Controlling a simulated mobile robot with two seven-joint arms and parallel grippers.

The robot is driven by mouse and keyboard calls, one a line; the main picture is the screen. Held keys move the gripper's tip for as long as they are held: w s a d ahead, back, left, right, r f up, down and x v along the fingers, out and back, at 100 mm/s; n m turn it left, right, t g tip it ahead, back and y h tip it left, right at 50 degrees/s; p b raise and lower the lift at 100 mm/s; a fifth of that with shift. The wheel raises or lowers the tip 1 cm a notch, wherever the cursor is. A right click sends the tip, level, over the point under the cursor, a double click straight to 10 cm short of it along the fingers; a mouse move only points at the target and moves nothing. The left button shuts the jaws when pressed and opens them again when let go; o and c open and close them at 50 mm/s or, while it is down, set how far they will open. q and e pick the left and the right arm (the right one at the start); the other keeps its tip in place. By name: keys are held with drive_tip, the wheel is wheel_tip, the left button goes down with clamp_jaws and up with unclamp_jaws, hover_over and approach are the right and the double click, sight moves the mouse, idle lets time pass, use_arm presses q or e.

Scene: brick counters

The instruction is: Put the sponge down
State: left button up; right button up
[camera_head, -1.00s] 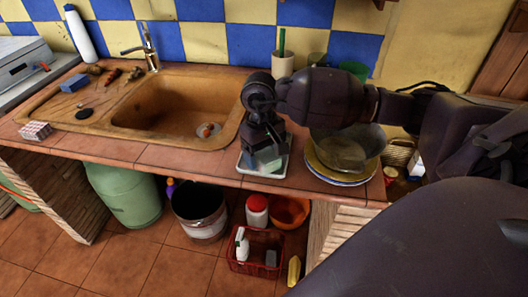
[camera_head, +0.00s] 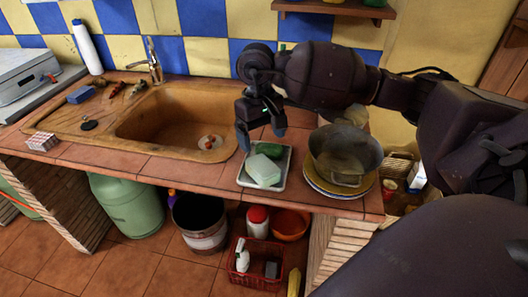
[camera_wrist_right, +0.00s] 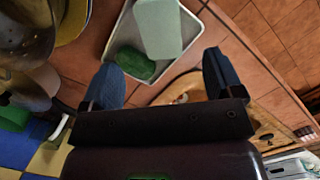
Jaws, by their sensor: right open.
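A pale green block-shaped sponge (camera_head: 263,170) lies in a small white tray (camera_head: 243,182) on the tiled counter, right of the sink. A darker green pad (camera_head: 269,150) lies behind it in the tray. My right gripper (camera_head: 262,134) is open and empty, above and behind the tray, with its fingers pointing down. In the right wrist view, the sponge (camera_wrist_right: 158,28) and dark green pad (camera_wrist_right: 137,65) lie in the tray beyond the open fingers, clear of them. My left gripper is not in view.
A metal pan (camera_head: 346,150) sits on stacked plates (camera_head: 312,182) just right of the tray. The brown sink (camera_head: 165,125) is to the left, with a blue block (camera_head: 81,94) on its drainboard. A red basket (camera_head: 254,278) stands on the floor below.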

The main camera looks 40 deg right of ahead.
drive_tip(key=shift+w+r, duration=0.2)
drive_tip(key=shift+r, duration=1.7)
